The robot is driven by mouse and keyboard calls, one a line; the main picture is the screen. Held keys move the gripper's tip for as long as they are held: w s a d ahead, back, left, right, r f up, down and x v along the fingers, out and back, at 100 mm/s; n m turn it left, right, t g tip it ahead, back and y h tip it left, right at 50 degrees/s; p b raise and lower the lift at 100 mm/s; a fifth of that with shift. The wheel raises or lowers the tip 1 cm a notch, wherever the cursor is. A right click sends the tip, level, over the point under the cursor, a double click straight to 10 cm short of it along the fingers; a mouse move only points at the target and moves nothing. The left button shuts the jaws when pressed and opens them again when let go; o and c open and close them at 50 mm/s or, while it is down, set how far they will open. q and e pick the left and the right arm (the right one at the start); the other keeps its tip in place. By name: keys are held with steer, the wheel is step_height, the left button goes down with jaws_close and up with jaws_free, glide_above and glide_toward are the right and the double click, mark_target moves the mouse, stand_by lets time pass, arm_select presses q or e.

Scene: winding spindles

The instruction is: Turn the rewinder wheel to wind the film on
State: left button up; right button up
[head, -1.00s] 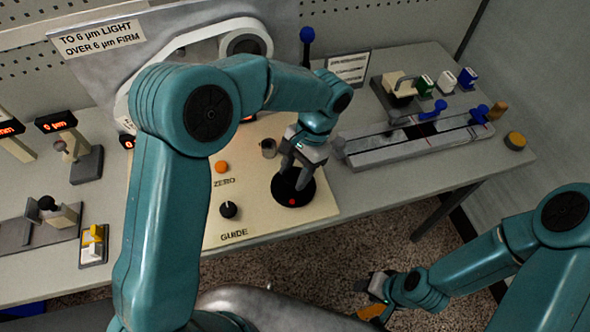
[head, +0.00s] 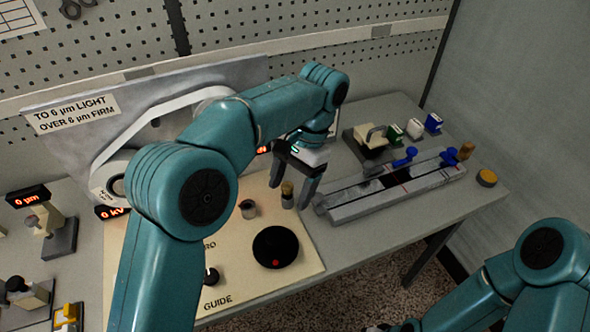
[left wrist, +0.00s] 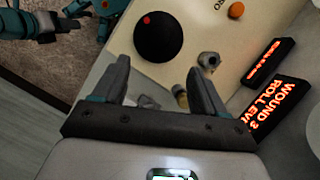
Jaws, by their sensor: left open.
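The rewinder wheel (head: 276,245) is a flat black disc with a red dot near its front edge, lying on the cream panel (head: 228,275). It also shows in the left wrist view (left wrist: 158,38), uncovered. My left gripper (head: 290,192) is open, behind and slightly right of the wheel, apart from it. A brown-topped post (head: 287,195) appears between its fingers in the head view; I cannot tell whether they surround it. In the left wrist view, a lit display (left wrist: 275,112) reads "WOUND 3" with further text cut off. My right gripper is low in the head view, mostly cut off.
A short grey post (head: 248,209) stands behind the wheel. A long grey rail fixture (head: 390,188) lies right of the panel. The tilted plate with a white film path (head: 150,110) rises behind. The bench front edge is close.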

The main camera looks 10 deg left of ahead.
arm_select(q)
steer(key=shift+p+v, duration=0.3)
steer(key=shift+v, duration=1.45)
